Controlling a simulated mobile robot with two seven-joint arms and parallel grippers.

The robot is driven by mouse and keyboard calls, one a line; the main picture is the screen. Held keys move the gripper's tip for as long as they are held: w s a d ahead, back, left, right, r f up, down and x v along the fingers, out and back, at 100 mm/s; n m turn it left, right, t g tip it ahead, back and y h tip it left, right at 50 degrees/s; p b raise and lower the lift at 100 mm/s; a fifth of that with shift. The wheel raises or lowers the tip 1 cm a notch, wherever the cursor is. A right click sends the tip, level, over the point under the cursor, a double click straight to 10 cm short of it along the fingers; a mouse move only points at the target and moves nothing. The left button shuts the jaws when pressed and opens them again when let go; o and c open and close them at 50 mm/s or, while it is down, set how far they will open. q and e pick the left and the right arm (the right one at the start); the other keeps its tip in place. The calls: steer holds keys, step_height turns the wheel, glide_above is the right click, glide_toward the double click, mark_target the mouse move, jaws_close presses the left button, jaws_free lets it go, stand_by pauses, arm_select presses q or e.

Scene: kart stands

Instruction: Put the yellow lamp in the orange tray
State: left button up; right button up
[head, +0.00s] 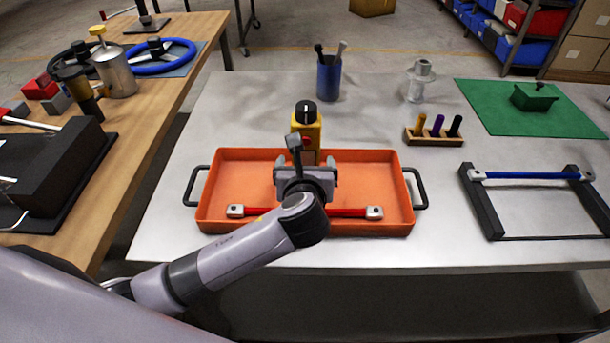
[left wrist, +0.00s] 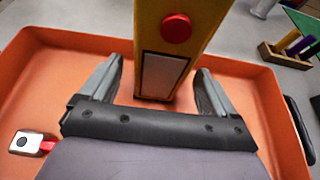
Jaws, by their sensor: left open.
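The yellow lamp (head: 306,128), a tall block with a black top and a red button, stands upright at the back middle of the orange tray (head: 237,157). In the left wrist view the lamp (left wrist: 172,55) shows its red button and pale panel, and its lower end lies inside the tray (left wrist: 75,58). My left gripper (head: 306,168) is over the tray, in front of the lamp. Its fingers (left wrist: 159,72) are open, one on each side of the lamp, with gaps visible. The gripper hides the lamp's foot in the head view. My right gripper is not in view.
A red bar (head: 350,211) with pale ends lies in the tray's front. Behind stand a blue cup (head: 328,80) with tools and a metal spool (head: 417,85). To the right are a peg block (head: 433,139), a green mat (head: 515,118) and a black frame (head: 482,203).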

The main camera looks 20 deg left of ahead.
arm_select(q)
steer(key=v, duration=0.7)
steer(key=shift+s, duration=0.1)
